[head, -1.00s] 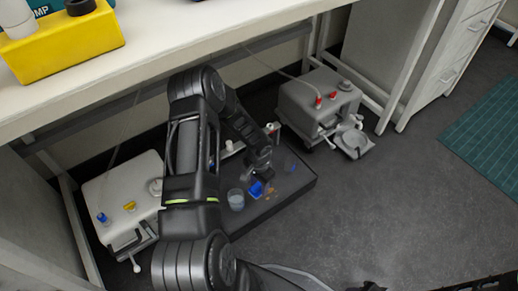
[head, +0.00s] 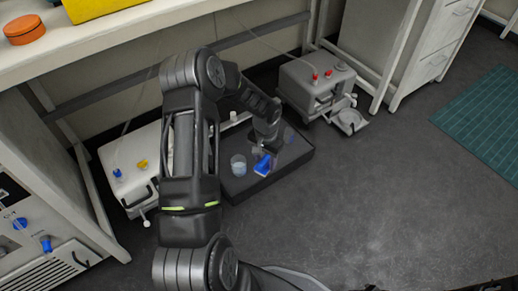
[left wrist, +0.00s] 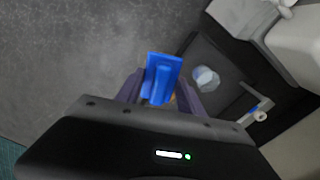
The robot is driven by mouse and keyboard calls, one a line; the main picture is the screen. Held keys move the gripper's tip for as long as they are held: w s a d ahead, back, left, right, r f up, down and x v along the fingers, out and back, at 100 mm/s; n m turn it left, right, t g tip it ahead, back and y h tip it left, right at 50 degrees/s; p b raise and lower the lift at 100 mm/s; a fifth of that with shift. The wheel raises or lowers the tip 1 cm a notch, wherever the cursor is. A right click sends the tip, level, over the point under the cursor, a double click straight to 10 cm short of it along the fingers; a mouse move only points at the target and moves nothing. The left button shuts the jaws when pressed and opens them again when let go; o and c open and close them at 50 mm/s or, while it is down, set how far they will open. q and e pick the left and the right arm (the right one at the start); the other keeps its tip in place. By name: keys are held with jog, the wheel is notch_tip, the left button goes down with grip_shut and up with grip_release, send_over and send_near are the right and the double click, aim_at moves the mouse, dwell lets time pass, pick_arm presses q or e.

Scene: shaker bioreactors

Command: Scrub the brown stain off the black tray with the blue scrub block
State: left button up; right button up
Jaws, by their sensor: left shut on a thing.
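The blue scrub block (head: 262,164) is held low over the black tray (head: 236,197). My left gripper (head: 266,150) is shut on it. In the left wrist view, the block (left wrist: 162,78) sticks out between the fingers, tilted. I cannot tell whether it touches the tray. A small orange-brown patch of the stain (left wrist: 173,98) shows beside the block in the left wrist view. The rest of the stain is hidden by the block and gripper. My right gripper cannot be made out.
A clear beaker (head: 238,165) stands on the tray, just left of the block. The bench (head: 110,45) overhangs the back.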

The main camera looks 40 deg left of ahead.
pick_arm(q)
jog(key=w+d+r, duration=0.6)
jog(key=d+r, duration=0.3)
jog(key=r, duration=0.3)
jog(key=w+d+r+m, duration=0.1)
jog(key=w+d+r, duration=0.5)
jog(key=d+r, duration=0.4)
notch_tip(320, 180, up, 4)
jog(key=shift+f, duration=0.25)
jog(key=shift+w+d, duration=0.1)
